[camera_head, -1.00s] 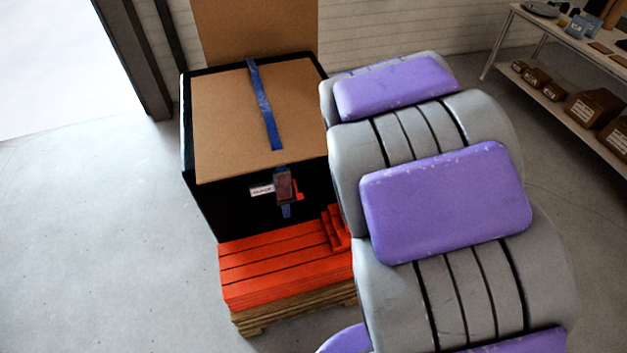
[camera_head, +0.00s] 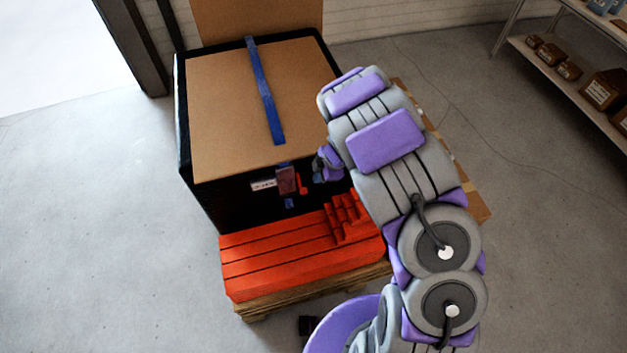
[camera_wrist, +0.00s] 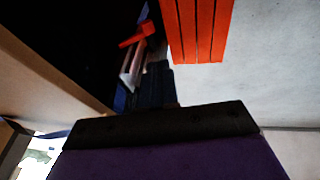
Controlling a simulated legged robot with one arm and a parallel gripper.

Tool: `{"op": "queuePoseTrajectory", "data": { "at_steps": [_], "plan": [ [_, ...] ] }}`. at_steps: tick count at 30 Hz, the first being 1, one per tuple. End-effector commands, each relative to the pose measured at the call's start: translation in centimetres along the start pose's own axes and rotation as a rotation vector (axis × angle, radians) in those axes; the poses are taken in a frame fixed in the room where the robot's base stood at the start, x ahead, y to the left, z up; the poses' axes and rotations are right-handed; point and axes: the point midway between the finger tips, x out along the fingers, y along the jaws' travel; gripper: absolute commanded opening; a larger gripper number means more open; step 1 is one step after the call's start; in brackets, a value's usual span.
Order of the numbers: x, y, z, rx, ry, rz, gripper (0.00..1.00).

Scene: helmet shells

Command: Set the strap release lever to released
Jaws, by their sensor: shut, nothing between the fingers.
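The strap release lever, a small red part (camera_head: 303,184), sits beside a brownish buckle (camera_head: 286,181) on the front of the black crate (camera_head: 240,208). A blue strap (camera_head: 265,95) runs over the crate's lid to this buckle. In the wrist view the red lever (camera_wrist: 139,34) sticks out from the dark crate face, just beyond the fingertips. My gripper (camera_head: 319,173) is shut and empty, a little right of the lever in the head view. Its dark fingers (camera_wrist: 158,68) also show in the wrist view. Whether they touch the buckle or lever I cannot tell.
Red slatted boards (camera_head: 290,265) on a wooden pallet (camera_head: 262,304) lie in front of the crate, with a stepped red piece (camera_head: 347,217) below my gripper. A shelf with boxes (camera_head: 603,90) stands at the right. The floor at left is clear.

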Motion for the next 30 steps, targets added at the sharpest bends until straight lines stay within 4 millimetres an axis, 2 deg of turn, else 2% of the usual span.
{"op": "queuePoseTrajectory", "data": {
  "at_steps": [5,19,24,30],
  "plan": [
    [1.9,-0.2,-0.1,-0.002,0.006,-0.007,0.00],
    [10.5,-0.2,0.0,-0.001,0.003,-0.005,0.00],
    [12.1,0.9,0.6,-0.001,0.003,0.000,0.00],
    [13.3,1.4,0.9,0.000,0.002,-0.002,0.00]
  ]
}}
